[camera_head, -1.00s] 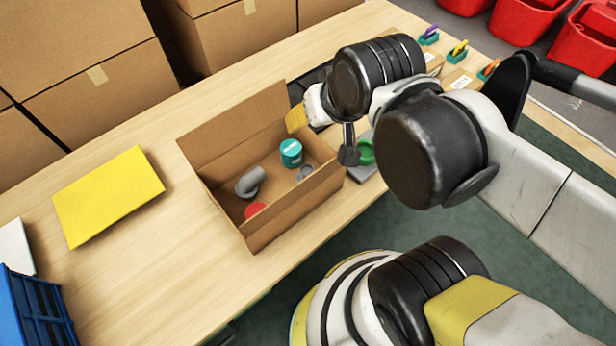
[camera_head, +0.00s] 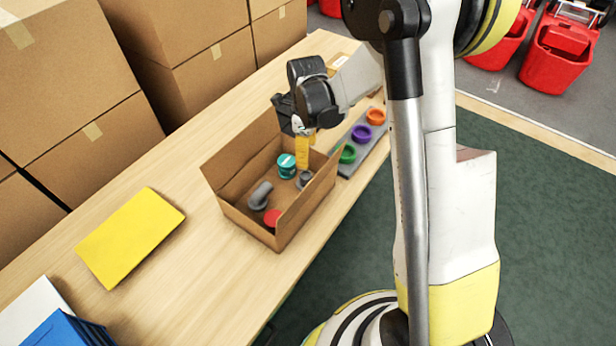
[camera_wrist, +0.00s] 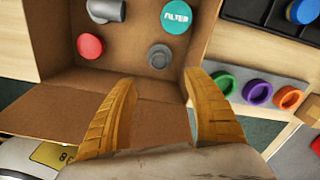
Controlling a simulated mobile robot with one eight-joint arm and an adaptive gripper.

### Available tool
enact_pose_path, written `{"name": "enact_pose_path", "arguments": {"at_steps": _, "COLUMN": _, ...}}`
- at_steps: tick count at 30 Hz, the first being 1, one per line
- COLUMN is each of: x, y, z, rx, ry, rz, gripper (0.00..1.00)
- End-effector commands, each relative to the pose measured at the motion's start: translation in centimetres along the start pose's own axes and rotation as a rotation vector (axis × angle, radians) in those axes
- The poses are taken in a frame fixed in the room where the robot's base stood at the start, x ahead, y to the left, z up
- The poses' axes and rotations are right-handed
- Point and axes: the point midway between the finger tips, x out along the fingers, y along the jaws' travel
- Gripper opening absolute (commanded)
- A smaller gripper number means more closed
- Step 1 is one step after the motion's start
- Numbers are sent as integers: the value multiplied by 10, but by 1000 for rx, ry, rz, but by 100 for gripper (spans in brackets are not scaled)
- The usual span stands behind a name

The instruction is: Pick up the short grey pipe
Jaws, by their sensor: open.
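The short grey pipe (camera_wrist: 159,56) stands in the open cardboard box (camera_head: 291,226), showing its round open end; it also shows in the head view (camera_head: 305,181). My gripper (camera_wrist: 162,82) is open and empty, its two yellow fingers apart. In the wrist view the pipe lies just beyond the fingertips, between their lines. In the head view my gripper (camera_head: 302,160) is above the box's far right part, close to the pipe. A grey elbow pipe (camera_head: 260,195) lies at the box's left.
Beside the pipe in the box are a teal filter can (camera_wrist: 175,17) and a red cap (camera_wrist: 90,47). Box walls and open flaps surround them. A grey tray with green, purple and orange rings (camera_head: 366,134) stands right of the box. A yellow folder (camera_head: 130,237) lies left.

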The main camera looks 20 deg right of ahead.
Motion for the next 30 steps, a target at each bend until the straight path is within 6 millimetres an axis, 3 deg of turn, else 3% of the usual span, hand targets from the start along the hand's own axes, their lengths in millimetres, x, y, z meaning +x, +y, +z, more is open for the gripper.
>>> {"name": "enact_pose_path", "arguments": {"at_steps": 12, "x": 58, "y": -1, "z": 1, "rx": 34, "ry": 5, "rz": 7, "gripper": 59}}
{"name": "enact_pose_path", "arguments": {"at_steps": 17, "x": 70, "y": 0, "z": 1, "rx": 33, "ry": 5, "rz": 7, "gripper": 59}}
{"name": "enact_pose_path", "arguments": {"at_steps": 24, "x": 107, "y": 0, "z": 4, "rx": 33, "ry": 4, "rz": 7, "gripper": 59}}
{"name": "enact_pose_path", "arguments": {"at_steps": 30, "x": 113, "y": 1, "z": 4, "rx": 33, "ry": 4, "rz": 7, "gripper": 59}}
